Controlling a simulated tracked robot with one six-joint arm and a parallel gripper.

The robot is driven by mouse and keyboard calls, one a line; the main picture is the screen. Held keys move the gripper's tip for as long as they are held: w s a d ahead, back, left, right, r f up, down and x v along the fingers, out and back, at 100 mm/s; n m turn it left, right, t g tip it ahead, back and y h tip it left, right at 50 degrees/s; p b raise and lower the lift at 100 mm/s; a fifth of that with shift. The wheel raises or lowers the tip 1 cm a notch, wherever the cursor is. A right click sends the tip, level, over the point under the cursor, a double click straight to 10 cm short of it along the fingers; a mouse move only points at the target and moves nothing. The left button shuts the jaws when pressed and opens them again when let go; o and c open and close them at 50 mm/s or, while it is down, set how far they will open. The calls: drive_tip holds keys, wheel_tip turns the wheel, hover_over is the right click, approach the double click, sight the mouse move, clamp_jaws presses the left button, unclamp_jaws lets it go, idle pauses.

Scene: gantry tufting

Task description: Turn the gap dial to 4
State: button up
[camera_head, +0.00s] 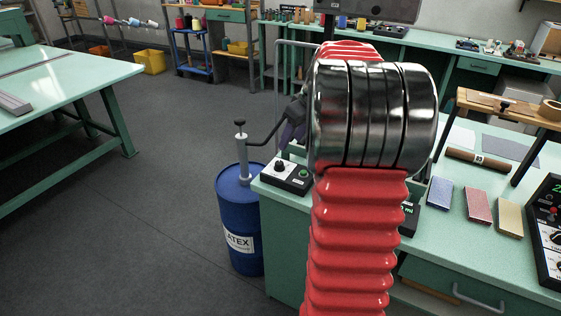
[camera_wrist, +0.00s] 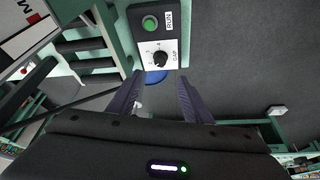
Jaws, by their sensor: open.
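The gap dial (camera_wrist: 160,59) is a black knob on a white face labelled GAP, on a dark control box (camera_wrist: 157,30) in the wrist view. A green button (camera_wrist: 150,23) labelled RUN is beside it on the same box. The dial's setting is too small to read. My gripper (camera_wrist: 160,83) is open, its two dark fingers apart and pointing towards the dial, with nothing between them. In the head view the dial (camera_head: 281,165) shows on the box at the green bench's left corner. My gripper there is mostly hidden behind my red arm.
A blue latex barrel (camera_head: 239,215) with a pump stands on the floor left of the bench. Blue, red and yellow blocks (camera_head: 479,205) lie on the bench, near a wooden stand (camera_head: 510,108). The floor at the left is open up to a green table (camera_head: 62,90).

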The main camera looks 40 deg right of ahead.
sight(279, 163)
drive_tip(key=x, duration=1.2)
drive_tip(key=shift+f, duration=0.15)
drive_tip(key=shift+c, duration=0.4)
drive_tip(key=c, duration=0.9)
drive_tip(key=shift+a, duration=0.2)
drive_tip(key=shift+c, duration=0.3)
drive_tip(key=shift+d, duration=0.1)
